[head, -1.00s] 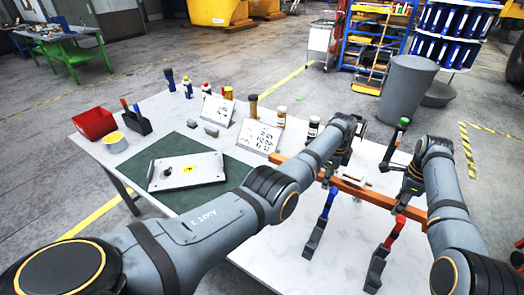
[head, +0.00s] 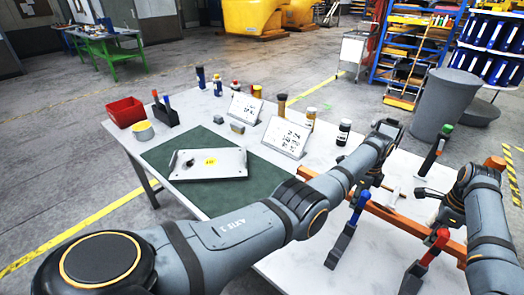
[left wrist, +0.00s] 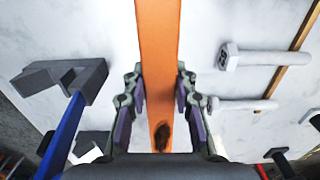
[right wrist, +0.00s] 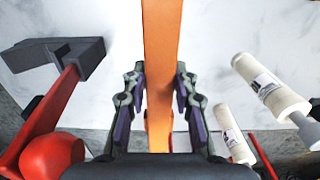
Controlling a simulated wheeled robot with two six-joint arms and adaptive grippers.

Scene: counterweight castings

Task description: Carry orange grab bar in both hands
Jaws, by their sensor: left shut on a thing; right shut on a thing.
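The orange grab bar (head: 398,218) is a long flat bar running slantwise over the front right of the white table. My left gripper (head: 360,192) is shut around it towards its left part. My right gripper (head: 440,236) is shut around it further right. In the left wrist view the bar (left wrist: 158,50) passes between my left fingers (left wrist: 158,95), with a dark spot low on it. In the right wrist view the bar (right wrist: 161,45) passes between my right fingers (right wrist: 161,98). My arms hide parts of the bar in the head view.
Blue-handled (head: 344,236) and red-handled (head: 430,250) tools are near the bar. A plate with a yellow label (head: 225,164) lies on a green mat (head: 190,200). White sign boards (head: 284,137), bottles and a red bin (head: 126,112) stand further back. A grey barrel (head: 446,105) stands beyond the table.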

